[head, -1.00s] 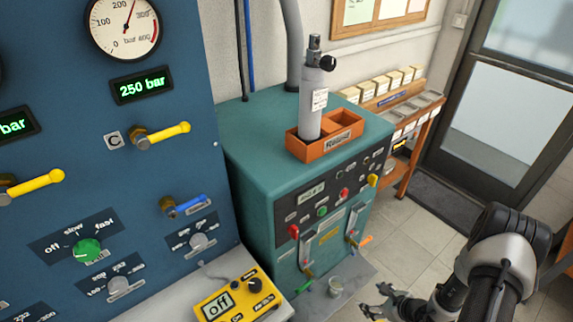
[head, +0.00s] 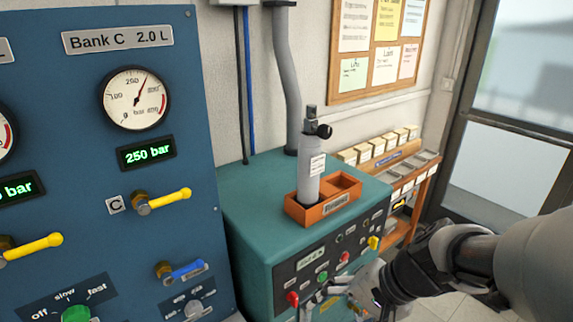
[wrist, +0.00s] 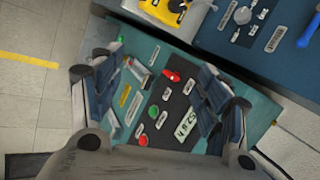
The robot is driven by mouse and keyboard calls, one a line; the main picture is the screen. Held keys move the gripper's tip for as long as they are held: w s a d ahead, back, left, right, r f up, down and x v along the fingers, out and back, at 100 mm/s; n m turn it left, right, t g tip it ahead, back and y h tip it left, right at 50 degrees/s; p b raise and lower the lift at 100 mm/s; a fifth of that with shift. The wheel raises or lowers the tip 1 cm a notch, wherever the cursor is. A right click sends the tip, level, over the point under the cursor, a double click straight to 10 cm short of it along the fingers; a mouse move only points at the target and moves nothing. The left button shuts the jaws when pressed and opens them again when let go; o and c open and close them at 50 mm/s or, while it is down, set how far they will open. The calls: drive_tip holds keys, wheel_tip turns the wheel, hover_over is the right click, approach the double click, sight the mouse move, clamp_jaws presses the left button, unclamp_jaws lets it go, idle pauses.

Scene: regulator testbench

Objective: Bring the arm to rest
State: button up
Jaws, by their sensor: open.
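My arm comes in from the right in the head view and reaches leftward and down. My gripper (head: 326,296) is in front of the control panel of the teal cabinet (head: 245,215), low in the head view. In the wrist view my gripper (wrist: 160,90) is open, with its two fingers wide apart and nothing between them. The panel (wrist: 170,108) with its red and green knobs shows beyond the fingers. I cannot tell how far the fingertips are from the panel.
A grey cylinder (head: 309,178) stands in an orange tray (head: 322,212) on top of the cabinet. The blue gauge panel (head: 100,170) with yellow levers stands at the left. A side table (head: 415,190) with small boxes and a glass door (head: 505,170) are behind. Floor is bare at the right.

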drive_tip(key=s+d+r+n+t+h, duration=0.1)
drive_tip(key=s+d+r+n+h, duration=0.1)
drive_tip(key=s, duration=0.4)
drive_tip(key=s+d+r+n+t+h, duration=0.1)
drive_tip(key=s+d+r+n+h, duration=0.1)
drive_tip(key=s+r+n, duration=0.3)
drive_tip(key=shift+s+d+h, duration=0.2)
drive_tip(key=shift+s+h, duration=0.5)
drive_tip(key=shift+s, duration=0.25)
